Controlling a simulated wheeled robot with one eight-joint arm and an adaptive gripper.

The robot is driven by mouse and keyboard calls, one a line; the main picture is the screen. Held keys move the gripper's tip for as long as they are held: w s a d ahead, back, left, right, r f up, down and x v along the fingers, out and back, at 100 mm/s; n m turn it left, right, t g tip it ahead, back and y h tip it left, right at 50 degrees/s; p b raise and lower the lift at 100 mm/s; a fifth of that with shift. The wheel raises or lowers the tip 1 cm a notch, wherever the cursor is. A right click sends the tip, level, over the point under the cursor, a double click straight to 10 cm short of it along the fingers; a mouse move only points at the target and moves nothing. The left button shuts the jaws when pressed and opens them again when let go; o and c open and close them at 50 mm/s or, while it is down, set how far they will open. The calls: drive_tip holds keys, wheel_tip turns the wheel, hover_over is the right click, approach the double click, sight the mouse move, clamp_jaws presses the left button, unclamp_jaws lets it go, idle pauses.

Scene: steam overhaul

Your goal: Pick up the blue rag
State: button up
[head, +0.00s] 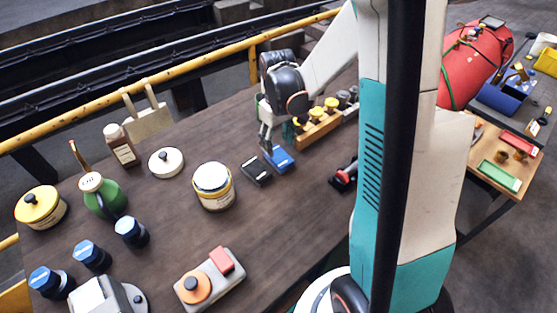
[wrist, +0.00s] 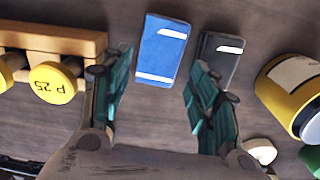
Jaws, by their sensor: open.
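The blue rag (head: 281,160) looks like a flat, folded blue rectangle with pale stripes. It lies on the dark wooden table top (head: 165,215). In the wrist view the blue rag (wrist: 163,48) is ahead of the fingers and roughly between their lines. I cannot tell the exact height of the fingertips above the rag.
A black folded piece (head: 257,172) lies close beside the rag; it also shows in the wrist view (wrist: 220,58). A wooden block with yellow-topped pieces (head: 318,130) stands on the other side. A yellow-and-white tin (head: 213,187) is nearby. The table's middle front is fairly clear.

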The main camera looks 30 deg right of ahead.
sight(279, 156)
drive_tip(key=shift+s+f+b, duration=0.1)
drive_tip(key=shift+f+b, duration=1)
drive_tip(key=shift+f, duration=1.55)
drive_tip(key=c, duration=0.7)
